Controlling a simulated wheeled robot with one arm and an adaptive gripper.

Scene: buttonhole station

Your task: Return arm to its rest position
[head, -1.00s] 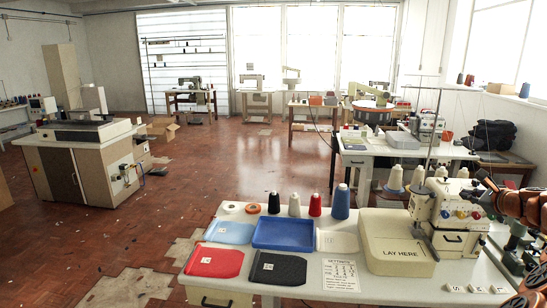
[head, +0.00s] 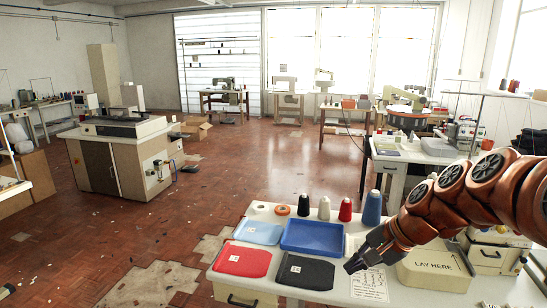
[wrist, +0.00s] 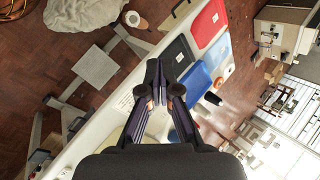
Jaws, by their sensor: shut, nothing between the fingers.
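My gripper (head: 359,259) is at the end of my orange-brown arm, which reaches in from the right in the head view. It is above the white table (head: 232,270), over the settings sheet (head: 369,285) and just right of the black fabric piece (head: 305,271). In the wrist view my gripper (wrist: 161,72) has its fingers together with nothing between them. My arm hides most of the sewing machine (head: 492,258) and part of the cream "LAY HERE" block (head: 434,271).
A red piece (head: 242,260), a light blue piece (head: 258,232) and a blue tray (head: 314,236) lie on the table. Several thread cones, including a blue one (head: 372,207), stand along its back edge. Open floor (head: 150,225) lies to the left.

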